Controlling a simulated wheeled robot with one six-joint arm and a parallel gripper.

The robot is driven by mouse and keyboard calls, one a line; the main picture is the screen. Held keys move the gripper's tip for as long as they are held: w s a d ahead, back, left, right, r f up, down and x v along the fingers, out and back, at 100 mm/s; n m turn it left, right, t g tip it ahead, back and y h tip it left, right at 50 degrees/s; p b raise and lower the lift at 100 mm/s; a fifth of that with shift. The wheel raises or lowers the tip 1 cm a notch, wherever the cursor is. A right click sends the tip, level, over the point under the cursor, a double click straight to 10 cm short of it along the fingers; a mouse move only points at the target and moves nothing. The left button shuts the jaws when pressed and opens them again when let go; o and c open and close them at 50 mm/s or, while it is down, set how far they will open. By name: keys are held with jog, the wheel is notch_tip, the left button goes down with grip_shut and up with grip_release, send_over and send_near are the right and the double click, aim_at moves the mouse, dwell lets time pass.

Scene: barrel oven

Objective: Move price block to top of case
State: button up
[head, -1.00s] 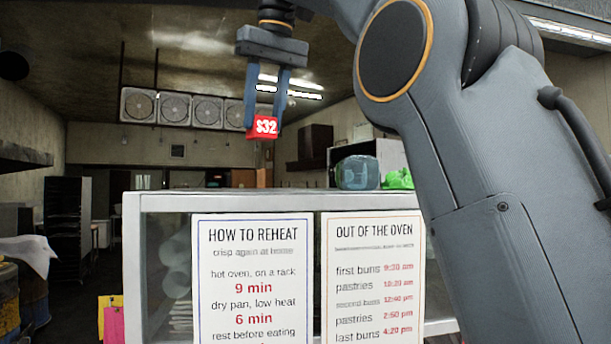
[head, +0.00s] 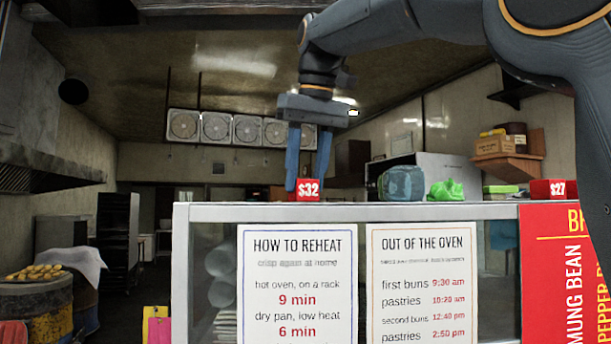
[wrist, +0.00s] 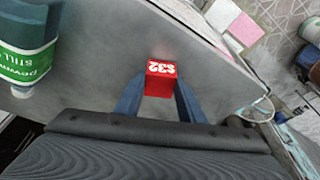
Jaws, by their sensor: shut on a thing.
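The red price block (head: 308,189), marked $32, is at the top edge of the glass-fronted case (head: 400,213). My gripper (head: 307,180) points straight down with its blue fingers on either side of the block, shut on it. In the wrist view the block (wrist: 161,78) sits between the fingertips, over the grey top of the case (wrist: 100,75). The block's lower edge appears level with the case top; I cannot tell whether it touches. The block looks upright.
A blue-grey wrapped item (head: 402,183) and a green bag (head: 445,190) stand on the case top to the right. Farther right is another red block marked $27 (head: 547,189). The wrist view shows a green-labelled object (wrist: 28,60) at the left. Case top around the block looks clear.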

jog(key=shift+f, duration=0.1)
jog(key=o, duration=1)
jog(key=shift+o, duration=0.2)
jog(key=v, duration=1.2)
jog(key=shift+p, duration=0.45)
